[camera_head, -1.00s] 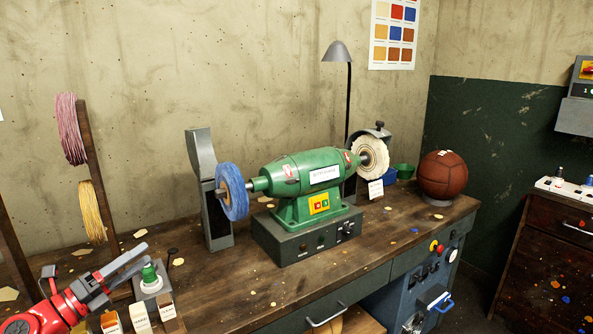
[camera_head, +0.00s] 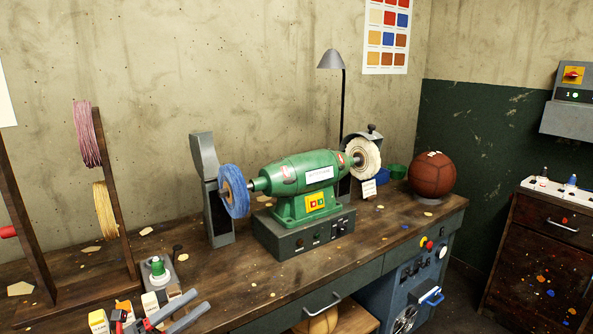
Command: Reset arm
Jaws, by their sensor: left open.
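My left gripper (camera_head: 196,300) is at the bottom edge of the head view, left of centre. Its two grey fingers are apart with nothing between them, and most of its red body is cut off by the frame. It is in front of the bottles and the green-capped switch box (camera_head: 158,270) at the near left of the workbench (camera_head: 235,292). I cannot tell whether it touches the bench. My right gripper is not in view. A brown leather ball (camera_head: 432,175) rests on a small stand at the bench's right end.
A green buffing machine (camera_head: 305,183) with a blue wheel (camera_head: 233,191) and a white wheel (camera_head: 362,159) stands mid-bench. A wooden rack (camera_head: 117,195) with thread spools stands at the left. A dark cabinet (camera_head: 535,265) is at the right. The bench front is mostly clear.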

